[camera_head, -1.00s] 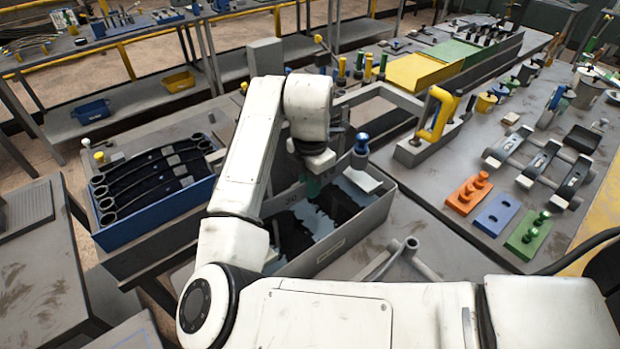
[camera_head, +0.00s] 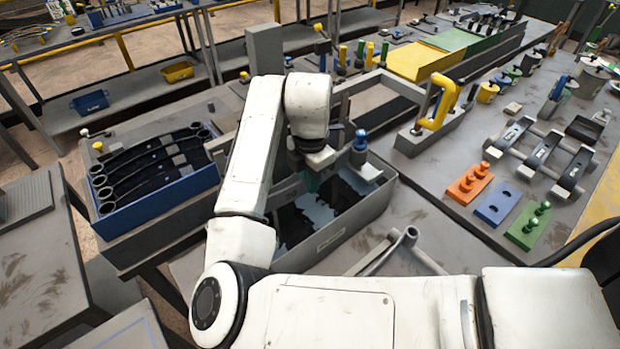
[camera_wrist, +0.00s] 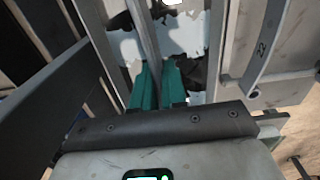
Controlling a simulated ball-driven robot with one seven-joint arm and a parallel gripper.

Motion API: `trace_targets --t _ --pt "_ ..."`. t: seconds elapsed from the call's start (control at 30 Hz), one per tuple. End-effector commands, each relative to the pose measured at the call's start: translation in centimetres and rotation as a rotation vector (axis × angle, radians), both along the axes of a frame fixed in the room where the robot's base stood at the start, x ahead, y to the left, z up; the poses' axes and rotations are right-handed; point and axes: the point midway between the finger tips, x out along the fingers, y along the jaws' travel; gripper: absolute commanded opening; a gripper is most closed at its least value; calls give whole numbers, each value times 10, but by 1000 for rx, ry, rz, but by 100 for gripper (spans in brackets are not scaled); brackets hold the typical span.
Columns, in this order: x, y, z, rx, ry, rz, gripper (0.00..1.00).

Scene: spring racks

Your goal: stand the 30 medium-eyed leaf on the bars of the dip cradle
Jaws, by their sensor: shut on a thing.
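My gripper (camera_wrist: 157,88), with teal fingers, is shut on a narrow grey strip (camera_wrist: 143,30), seen nearly edge-on in the wrist view; its number and eyes cannot be read. In the head view my gripper (camera_head: 313,182) points down over a grey open tank (camera_head: 350,232) with pale and dark patches inside. I cannot pick out the dip cradle's bars for certain.
A blue box (camera_head: 165,208) of dark eyed leaves stands left of the tank. A blue-topped post (camera_head: 360,142) stands at its far edge. A yellow-handled tool (camera_head: 438,103) and a rack of grey pieces (camera_head: 540,155) are to the right.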

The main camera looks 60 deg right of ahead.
Motion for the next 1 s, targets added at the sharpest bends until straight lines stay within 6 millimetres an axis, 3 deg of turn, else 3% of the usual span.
trace_targets --t 0.87,0.9,1.0 --pt "1 0 -7 -2 -1 0 0" --pt "1 0 -7 -3 -2 0 14" --pt "1 0 -8 -1 -2 0 24"
